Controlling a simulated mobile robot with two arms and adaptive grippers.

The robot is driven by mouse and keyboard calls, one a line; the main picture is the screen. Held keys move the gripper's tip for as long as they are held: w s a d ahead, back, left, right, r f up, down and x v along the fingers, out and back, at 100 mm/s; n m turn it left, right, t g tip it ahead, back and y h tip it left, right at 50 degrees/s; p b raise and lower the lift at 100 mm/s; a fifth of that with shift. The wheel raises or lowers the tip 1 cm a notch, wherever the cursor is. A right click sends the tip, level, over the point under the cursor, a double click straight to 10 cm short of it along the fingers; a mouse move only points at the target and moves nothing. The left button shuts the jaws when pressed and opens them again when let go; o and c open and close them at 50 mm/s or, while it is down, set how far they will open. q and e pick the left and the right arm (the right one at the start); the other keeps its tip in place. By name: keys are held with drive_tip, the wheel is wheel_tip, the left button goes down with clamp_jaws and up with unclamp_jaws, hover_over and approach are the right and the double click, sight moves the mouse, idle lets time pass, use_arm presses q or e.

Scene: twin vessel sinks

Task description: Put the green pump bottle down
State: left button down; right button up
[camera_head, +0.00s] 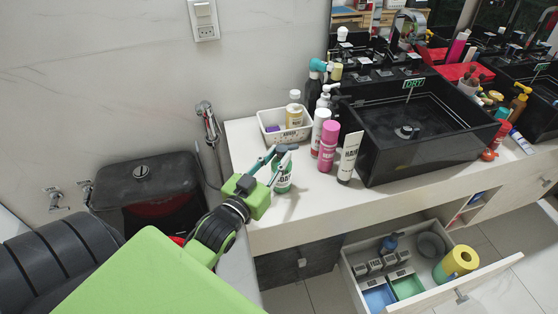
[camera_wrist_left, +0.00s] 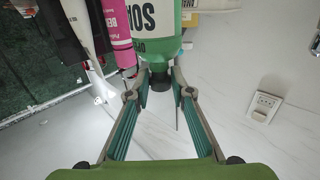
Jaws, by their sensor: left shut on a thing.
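The green pump bottle (camera_head: 282,180) has a white label and is upright over the left end of the white counter, near its front edge. I cannot tell whether its base touches the counter. My left gripper (camera_head: 283,151) is shut on the upper part of the bottle, at its dark pump and neck. In the left wrist view the picture is upside down; the bottle (camera_wrist_left: 154,35) hangs from the top with its dark pump between the fingertips of my left gripper (camera_wrist_left: 159,92). My right gripper is not in view.
Pink (camera_head: 328,146) and white (camera_head: 320,130) bottles and a white tube (camera_head: 349,157) stand right of the green bottle. A white basket (camera_head: 281,133) is behind it, and a black sink (camera_head: 420,135) is farther right. An open drawer (camera_head: 430,277) juts out below. Bare counter lies in front of the bottle.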

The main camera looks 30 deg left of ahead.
use_arm(q)
drive_tip(key=shift+r, duration=0.15)
drive_tip(key=shift+s+r, duration=0.1)
drive_tip(key=shift+s, duration=0.1)
drive_tip(key=c, duration=1.8)
unclamp_jaws()
drive_tip(key=shift+f, duration=0.25)
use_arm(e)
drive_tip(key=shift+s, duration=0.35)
use_arm(q)
drive_tip(key=shift+r, duration=0.1)
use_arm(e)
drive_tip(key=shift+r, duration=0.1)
use_arm(q)
drive_tip(key=shift+s, duration=0.15)
drive_tip(key=s, duration=0.4)
drive_tip(key=s+b, duration=0.1)
drive_tip(key=s, duration=0.2)
drive_tip(key=s+d, duration=0.1)
drive_tip(key=s, duration=0.3)
drive_tip(key=shift+s, duration=0.35)
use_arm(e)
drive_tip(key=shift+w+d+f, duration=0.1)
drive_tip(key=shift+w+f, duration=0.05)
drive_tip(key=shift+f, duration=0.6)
